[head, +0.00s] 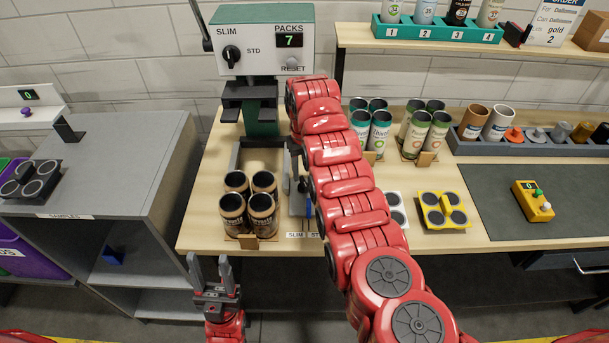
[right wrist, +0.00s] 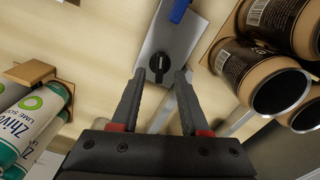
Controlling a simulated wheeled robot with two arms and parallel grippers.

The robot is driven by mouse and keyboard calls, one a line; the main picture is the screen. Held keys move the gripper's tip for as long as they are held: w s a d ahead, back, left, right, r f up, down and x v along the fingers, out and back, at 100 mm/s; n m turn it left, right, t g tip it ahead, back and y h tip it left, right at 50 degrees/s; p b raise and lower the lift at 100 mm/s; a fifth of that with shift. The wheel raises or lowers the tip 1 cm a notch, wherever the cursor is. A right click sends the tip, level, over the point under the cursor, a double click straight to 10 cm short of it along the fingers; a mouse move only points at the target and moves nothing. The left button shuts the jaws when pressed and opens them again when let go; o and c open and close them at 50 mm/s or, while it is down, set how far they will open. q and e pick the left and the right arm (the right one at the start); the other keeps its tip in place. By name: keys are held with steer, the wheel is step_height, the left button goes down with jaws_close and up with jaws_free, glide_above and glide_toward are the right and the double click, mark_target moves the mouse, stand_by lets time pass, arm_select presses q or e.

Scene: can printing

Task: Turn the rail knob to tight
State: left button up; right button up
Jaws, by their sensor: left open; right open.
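The rail knob (right wrist: 160,63) is a round black knob with a raised grip, on a grey metal plate (right wrist: 178,42). In the right wrist view my right gripper (right wrist: 161,76) is open, its fingertips appearing just short of the knob, one toward each side. No contact is visible, and the height gap cannot be told. In the head view the plate (head: 297,206) lies on the wooden table, partly hidden by my right arm. My left gripper (head: 214,272) is open and empty in front of the table's edge, far from the knob.
A blue tab (right wrist: 179,11) sits on the same plate. Brown cans (head: 262,212) stand close to the plate's left; green-and-white cans (head: 379,130) stand right of my arm. The press (head: 262,40) with its dial and counter stands behind. A yellow can holder (head: 432,223) lies farther right.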

mark_target(304, 182)
steer(key=shift+f, duration=1.8)
jaws_close()
